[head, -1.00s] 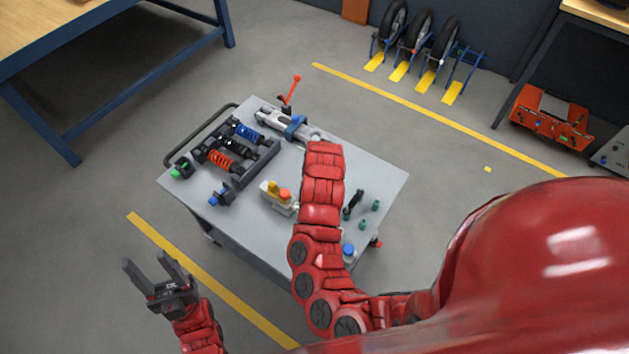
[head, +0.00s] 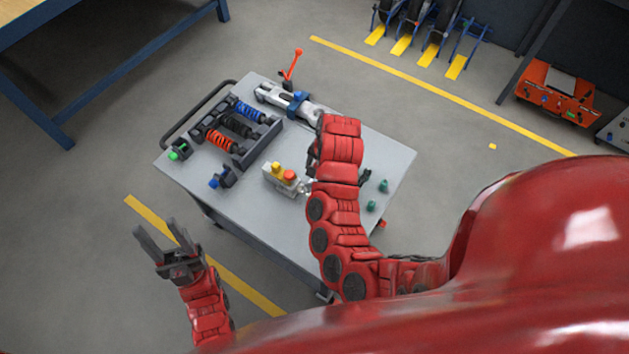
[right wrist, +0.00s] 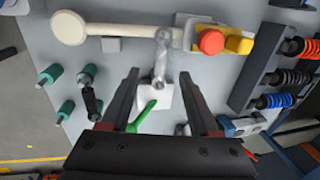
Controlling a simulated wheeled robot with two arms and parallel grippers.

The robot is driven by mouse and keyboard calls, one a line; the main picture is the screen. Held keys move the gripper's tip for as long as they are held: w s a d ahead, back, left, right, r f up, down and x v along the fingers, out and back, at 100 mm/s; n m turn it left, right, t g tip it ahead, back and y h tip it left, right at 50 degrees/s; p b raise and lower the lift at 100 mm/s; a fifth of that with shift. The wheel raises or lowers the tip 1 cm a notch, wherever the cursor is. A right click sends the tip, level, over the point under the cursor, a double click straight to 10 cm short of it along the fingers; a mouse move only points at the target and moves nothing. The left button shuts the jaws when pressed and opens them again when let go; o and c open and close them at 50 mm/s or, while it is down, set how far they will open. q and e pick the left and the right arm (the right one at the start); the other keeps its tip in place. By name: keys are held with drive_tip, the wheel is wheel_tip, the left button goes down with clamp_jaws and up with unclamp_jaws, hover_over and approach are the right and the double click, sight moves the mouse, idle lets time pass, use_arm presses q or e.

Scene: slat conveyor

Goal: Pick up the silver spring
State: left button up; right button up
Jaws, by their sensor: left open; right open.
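A silver-grey, narrow piece (right wrist: 161,62) stands at a white block (right wrist: 155,118) in the right wrist view. It may be the silver spring, but its coils are too small to make out surely. My right gripper (right wrist: 158,78) is open, with its two dark fingers on either side of the white block and the silver piece beyond the tips. In the head view my red right arm hides this gripper. A bit of silver (head: 305,188) shows beside the arm there. My left gripper (head: 162,235) is open and empty, off the table's near left side.
The grey table (head: 245,235) bears a dark rack (head: 268,138) with blue, black and red springs. A box with yellow and red buttons (head: 283,179), a clamp-like tool (head: 290,100) and green pegs (head: 384,186) also stand there. A green handle (right wrist: 143,115) lies near the right fingers.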

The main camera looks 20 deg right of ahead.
drive_tip(key=f, duration=0.1)
drive_tip(key=f+p, duration=0.1)
drive_tip(key=f, duration=0.1)
drive_tip(key=a+f, duration=0.1)
drive_tip(key=shift+w+f+p, duration=0.3)
drive_tip(key=shift+w+p, duration=0.05)
drive_tip(key=shift+w, duration=0.05)
drive_tip(key=shift+w+f, duration=0.15)
drive_tip(key=shift+f, duration=0.5)
clamp_jaws()
